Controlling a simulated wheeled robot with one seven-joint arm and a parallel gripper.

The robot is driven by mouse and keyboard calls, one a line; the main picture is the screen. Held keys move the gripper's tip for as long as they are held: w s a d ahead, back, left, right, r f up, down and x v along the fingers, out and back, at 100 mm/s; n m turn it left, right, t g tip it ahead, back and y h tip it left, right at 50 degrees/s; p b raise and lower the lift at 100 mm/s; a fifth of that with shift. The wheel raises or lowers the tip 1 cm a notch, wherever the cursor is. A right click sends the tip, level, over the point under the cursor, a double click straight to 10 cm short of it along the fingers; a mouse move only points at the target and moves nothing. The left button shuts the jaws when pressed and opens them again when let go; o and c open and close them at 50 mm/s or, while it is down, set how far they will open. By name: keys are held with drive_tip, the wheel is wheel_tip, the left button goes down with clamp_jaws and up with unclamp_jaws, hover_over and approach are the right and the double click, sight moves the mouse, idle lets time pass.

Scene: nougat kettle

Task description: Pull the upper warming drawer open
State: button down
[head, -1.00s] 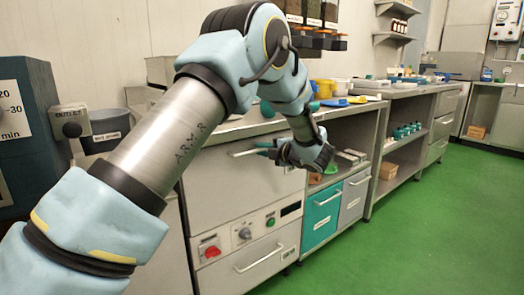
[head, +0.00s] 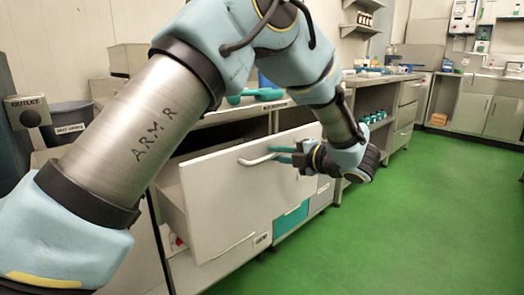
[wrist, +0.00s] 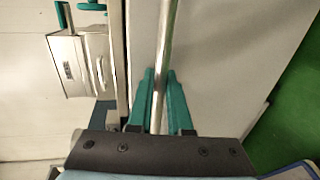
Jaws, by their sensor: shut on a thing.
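The upper warming drawer (head: 225,200) stands out from the counter in the head view. Its pale front is well forward of the cabinet, and a dark gap shows behind its top edge. My gripper (head: 281,155) is at the right end of the drawer's bar handle (head: 255,160). In the wrist view the handle (wrist: 167,40) runs between the two teal fingers of my gripper (wrist: 158,75), which are shut on it. The drawer front (wrist: 220,60) fills the area right of the handle there. The drawer's inside is mostly hidden behind its front.
A teal drawer front (head: 290,221) is low, to the right of the open drawer. A grey bin (head: 70,120) stands at the left by the wall. Open green floor (head: 430,220) lies to the right.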

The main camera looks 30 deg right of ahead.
drive_tip(key=shift+f+v, duration=0.2)
drive_tip(key=shift+v, duration=0.65)
drive_tip(key=shift+f+v, duration=0.15)
drive_tip(key=shift+v, duration=0.75)
drive_tip(key=c, duration=1.1)
unclamp_jaws()
drive_tip(key=shift+s, duration=0.1)
drive_tip(key=v, duration=1)
drive_tip(key=shift+s+d, duration=0.1)
drive_tip(key=shift+s, duration=0.25)
